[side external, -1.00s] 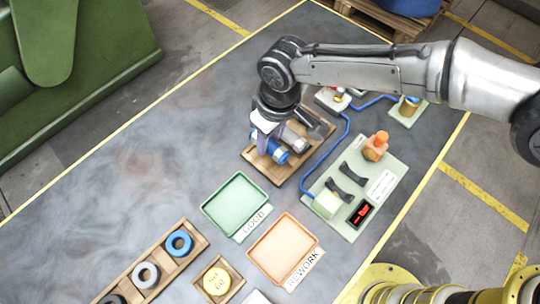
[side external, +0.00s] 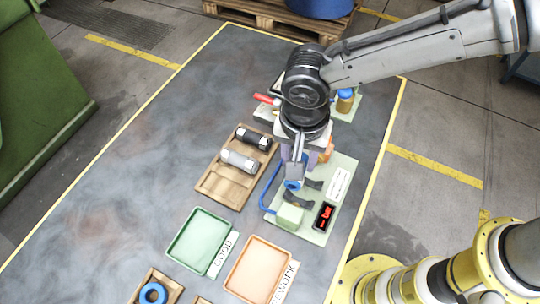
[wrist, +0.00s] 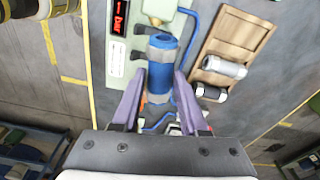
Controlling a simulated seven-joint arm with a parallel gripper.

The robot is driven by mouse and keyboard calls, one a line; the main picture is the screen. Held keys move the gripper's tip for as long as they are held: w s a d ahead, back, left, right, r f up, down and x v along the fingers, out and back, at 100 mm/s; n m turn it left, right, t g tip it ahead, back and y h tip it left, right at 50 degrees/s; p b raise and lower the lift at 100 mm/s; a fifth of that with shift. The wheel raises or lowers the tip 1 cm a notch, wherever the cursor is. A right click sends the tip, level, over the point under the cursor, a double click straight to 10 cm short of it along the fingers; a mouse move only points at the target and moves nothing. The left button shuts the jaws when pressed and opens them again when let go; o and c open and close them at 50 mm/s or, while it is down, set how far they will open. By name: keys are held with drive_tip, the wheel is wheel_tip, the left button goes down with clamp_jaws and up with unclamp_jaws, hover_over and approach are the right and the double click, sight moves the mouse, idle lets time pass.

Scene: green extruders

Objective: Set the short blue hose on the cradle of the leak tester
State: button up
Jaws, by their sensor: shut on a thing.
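The short blue hose (wrist: 161,62) is between my gripper's fingers; in the side view its blue end (side external: 292,185) shows below them. My gripper (side external: 294,172) is shut on it, above the leak tester. The leak tester (side external: 340,172) is a pale green plate with a red-lit display (side external: 324,215). Its cradle is two black curved supports, one (side external: 298,200) nearer the front and one (side external: 313,184) behind it. The hose appears over or beside the cradle's left side; I cannot tell whether it touches. In the wrist view the supports (wrist: 143,50) show left of the hose.
A wooden rack (side external: 217,187) on the left holds a grey hose (side external: 240,160) and a black hose (side external: 254,138). A green GOOD tray (side external: 197,238) and an orange REWORK tray (side external: 257,268) stand in front, empty. A blue tube (side external: 268,190) runs along the tester's left edge.

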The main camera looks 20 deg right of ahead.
drive_tip(key=shift+s+d+r+m, duration=0.15)
drive_tip(key=shift+s+d+m, duration=0.2)
drive_tip(key=shift+d+m, duration=0.45)
drive_tip(key=shift+s+d+f, duration=0.1)
drive_tip(key=shift+d+f, duration=0.05)
drive_tip(key=shift+f, duration=4.2)
drive_tip(key=o, duration=1.2)
